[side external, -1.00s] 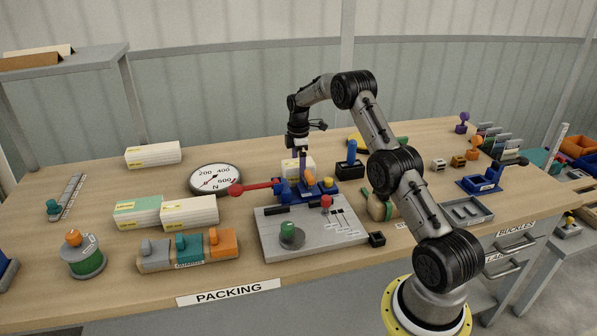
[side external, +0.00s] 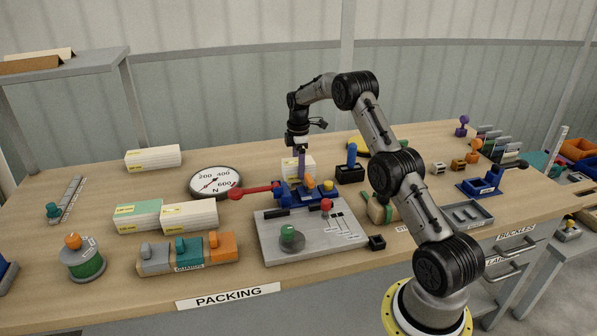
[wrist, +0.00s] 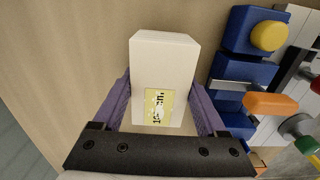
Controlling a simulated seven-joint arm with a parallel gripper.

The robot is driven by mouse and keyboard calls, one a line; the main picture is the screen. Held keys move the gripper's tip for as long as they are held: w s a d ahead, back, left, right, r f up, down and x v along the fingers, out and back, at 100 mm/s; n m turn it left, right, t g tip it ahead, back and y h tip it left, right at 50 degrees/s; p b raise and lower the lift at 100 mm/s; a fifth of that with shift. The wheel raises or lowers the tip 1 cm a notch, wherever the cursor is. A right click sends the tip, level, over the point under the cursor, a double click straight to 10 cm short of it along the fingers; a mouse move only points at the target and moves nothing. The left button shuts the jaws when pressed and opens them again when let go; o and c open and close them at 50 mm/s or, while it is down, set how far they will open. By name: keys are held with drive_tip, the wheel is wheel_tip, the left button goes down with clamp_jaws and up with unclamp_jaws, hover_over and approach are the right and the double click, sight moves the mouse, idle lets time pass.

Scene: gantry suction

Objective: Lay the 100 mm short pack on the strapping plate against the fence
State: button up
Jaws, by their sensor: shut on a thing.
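My gripper (side external: 301,160) has purple fingers and is shut on a short white pack (side external: 294,166) with a yellow label. In the wrist view the fingers (wrist: 161,88) lie along both sides of the pack (wrist: 163,62). The pack is behind the blue strapping tool, which hides part of it; I cannot tell whether it touches the bench. The grey strapping plate (side external: 325,240) lies in front of that tool, with a low black bar (side external: 275,212) near its back left edge.
A round dial (side external: 215,182) is to the left. Longer white packs (side external: 190,215) lie further left. A black holder with a blue handle (side external: 350,172) stands to the right.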

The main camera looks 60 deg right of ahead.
wheel_tip(320, 180, up, 15)
drive_tip(key=s+a, duration=0.6)
drive_tip(key=a, duration=0.3)
drive_tip(key=s+a, duration=0.5)
drive_tip(key=a, duration=0.5)
drive_tip(key=shift+s+f, duration=0.15)
drive_tip(key=shift+f, duration=1.25)
drive_tip(key=shift+s+f, duration=0.15)
drive_tip(key=shift+f, duration=1.25)
drive_tip(key=shift+f, duration=2.9)
drive_tip(key=shift+f, duration=1.55)
drive_tip(key=o, duration=1.6)
drive_tip(key=shift+c, duration=0.2)
